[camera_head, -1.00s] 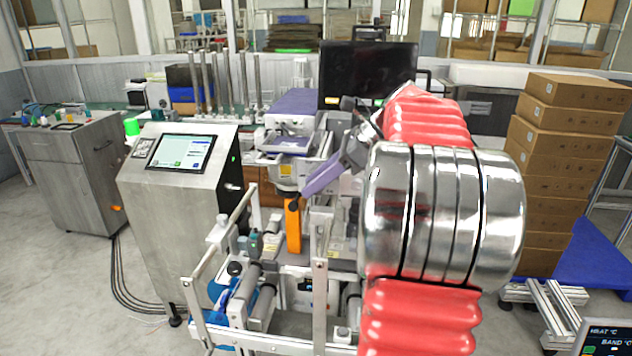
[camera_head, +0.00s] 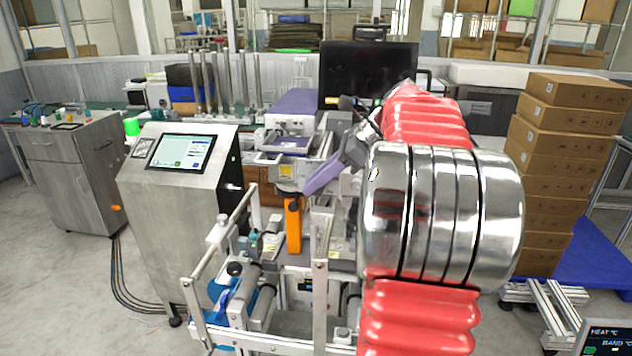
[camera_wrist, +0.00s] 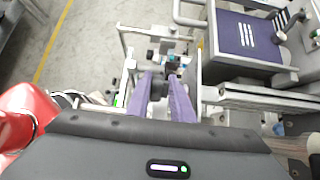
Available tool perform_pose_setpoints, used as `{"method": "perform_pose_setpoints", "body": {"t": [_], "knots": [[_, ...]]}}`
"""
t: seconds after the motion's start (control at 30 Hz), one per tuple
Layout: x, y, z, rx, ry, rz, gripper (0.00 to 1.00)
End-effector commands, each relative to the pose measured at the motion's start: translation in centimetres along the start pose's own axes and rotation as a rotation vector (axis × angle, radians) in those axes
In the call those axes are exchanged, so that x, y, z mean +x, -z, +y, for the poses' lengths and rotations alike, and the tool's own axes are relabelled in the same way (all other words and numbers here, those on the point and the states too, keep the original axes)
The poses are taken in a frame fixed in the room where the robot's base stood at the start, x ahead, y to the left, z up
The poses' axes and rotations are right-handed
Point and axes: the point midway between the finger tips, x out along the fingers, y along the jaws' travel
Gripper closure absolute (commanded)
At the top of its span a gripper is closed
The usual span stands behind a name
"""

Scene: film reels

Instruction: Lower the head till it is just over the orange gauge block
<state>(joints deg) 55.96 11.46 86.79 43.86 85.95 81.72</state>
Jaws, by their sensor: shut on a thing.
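The orange gauge block (camera_head: 293,228) stands upright in the machine's middle in the head view. The grey-white head (camera_head: 288,176) is just above its top; I cannot tell whether a gap is left. A dark round knob (camera_head: 294,205) shows in front of the block's upper end. My gripper (camera_head: 308,188) has purple fingers reaching down-left towards that knob. In the wrist view my gripper (camera_wrist: 163,88) is closed around a dark part (camera_wrist: 158,90), which seems to be the knob. The fingers hide part of it.
A steel cabinet with a touch screen (camera_head: 181,151) stands left of the machine. A metal guard frame (camera_head: 320,270) rises in front. A purple-topped plate (camera_wrist: 247,42) is right of my fingers in the wrist view. Stacked cartons (camera_head: 565,150) stand at the right.

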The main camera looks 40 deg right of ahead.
Motion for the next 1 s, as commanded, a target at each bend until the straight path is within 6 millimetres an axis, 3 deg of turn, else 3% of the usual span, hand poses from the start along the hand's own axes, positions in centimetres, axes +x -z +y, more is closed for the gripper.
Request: {"method": "perform_pose_setpoints", "body": {"t": [0.37,1.0], "knots": [[0.5,-0.4,0.6,-0.005,-0.02,0.176,1.0],[1.3,-1.0,0.6,-0.012,-0.014,0.751,1.0]]}}
